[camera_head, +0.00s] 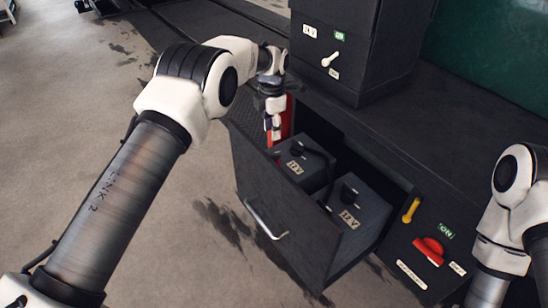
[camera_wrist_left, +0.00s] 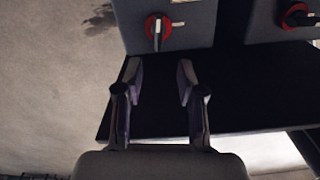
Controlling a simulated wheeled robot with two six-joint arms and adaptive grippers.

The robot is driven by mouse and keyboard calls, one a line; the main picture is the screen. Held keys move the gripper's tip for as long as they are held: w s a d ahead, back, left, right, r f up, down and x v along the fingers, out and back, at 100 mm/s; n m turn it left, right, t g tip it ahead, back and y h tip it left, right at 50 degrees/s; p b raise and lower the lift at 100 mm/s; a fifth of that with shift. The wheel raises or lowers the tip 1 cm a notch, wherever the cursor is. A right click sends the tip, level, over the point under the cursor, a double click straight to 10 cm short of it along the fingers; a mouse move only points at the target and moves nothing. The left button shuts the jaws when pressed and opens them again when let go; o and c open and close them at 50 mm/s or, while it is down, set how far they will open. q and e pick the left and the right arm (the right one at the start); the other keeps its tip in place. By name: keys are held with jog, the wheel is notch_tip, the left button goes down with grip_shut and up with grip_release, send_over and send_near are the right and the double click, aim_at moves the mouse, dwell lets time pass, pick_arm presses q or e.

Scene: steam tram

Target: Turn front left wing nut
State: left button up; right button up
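An open dark drawer (camera_head: 262,200) holds two grey boxes labelled 12V, the left one (camera_head: 299,166) and the right one (camera_head: 357,208), each with a black knob-like part on top. In the left wrist view, a red disc with a pale grey wing-shaped part (camera_wrist_left: 158,28) is on one box, and a red disc with a black part (camera_wrist_left: 297,17) is on the other. My left gripper (camera_head: 272,137) points down at the drawer's far left end. In its wrist view the fingers (camera_wrist_left: 160,78) are apart and empty, short of the grey part. My right gripper is out of frame.
A dark cabinet (camera_head: 345,45) with a white lever stands behind the drawer. A panel with a red handle (camera_head: 428,250) and a yellow lever (camera_head: 410,210) is at the right. A red object (camera_head: 286,118) is behind my left gripper. Open floor (camera_head: 70,120) lies left.

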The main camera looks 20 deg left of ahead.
aim_at(273, 154)
pick_arm(q)
jog(key=f, duration=0.2)
jog(key=shift+w+f+b, duration=0.35)
notch_tip(273, 154, down, 7)
jog(key=shift+s, duration=0.1)
grip_shut()
